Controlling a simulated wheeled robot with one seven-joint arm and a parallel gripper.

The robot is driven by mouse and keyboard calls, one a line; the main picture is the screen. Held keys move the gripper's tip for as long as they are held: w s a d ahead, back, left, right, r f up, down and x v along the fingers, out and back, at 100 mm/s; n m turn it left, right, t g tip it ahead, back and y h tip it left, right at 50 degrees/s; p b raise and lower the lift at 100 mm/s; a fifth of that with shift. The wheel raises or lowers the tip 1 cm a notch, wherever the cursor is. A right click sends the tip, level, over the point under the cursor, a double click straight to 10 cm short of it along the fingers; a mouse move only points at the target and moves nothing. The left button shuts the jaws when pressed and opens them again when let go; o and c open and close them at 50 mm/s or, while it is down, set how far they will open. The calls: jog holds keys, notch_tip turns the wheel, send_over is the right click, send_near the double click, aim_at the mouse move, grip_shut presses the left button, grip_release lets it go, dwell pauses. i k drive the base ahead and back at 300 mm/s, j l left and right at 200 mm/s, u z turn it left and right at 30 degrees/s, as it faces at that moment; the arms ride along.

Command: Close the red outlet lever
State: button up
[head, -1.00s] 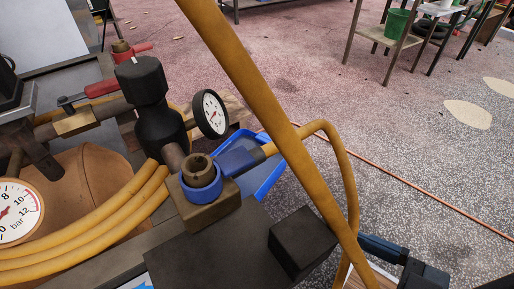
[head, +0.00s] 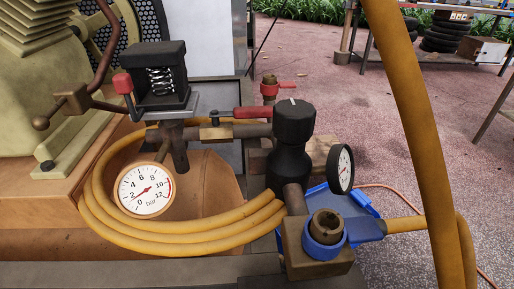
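A red-handled lever (head: 253,112) sits on a brass valve (head: 215,133) in the middle of the head view. The valve is in a dark pipe left of the black regulator (head: 293,130). The lever points right and lies roughly along the pipe, its tip close to the regulator. No label shows which is the outlet. My gripper is not in view.
A yellow hose (head: 185,242) is coiled around the pressure gauge (head: 145,190). Another yellow hose (head: 408,100) hangs down at the right. A small gauge (head: 341,169) and a blue-collared coupling (head: 325,228) are by the regulator. Open floor (head: 380,150) lies beyond at right.

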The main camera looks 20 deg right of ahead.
aim_at(252, 111)
jog(key=i+l+z, duration=0.1)
jog(key=l, duration=0.3)
jog(key=i+l+z, duration=0.15)
jog(key=l, duration=0.25)
jog(key=i+l+z, duration=0.1)
jog(key=l, duration=0.3)
jog(key=i+l+z, duration=0.1)
jog(key=l, duration=0.25)
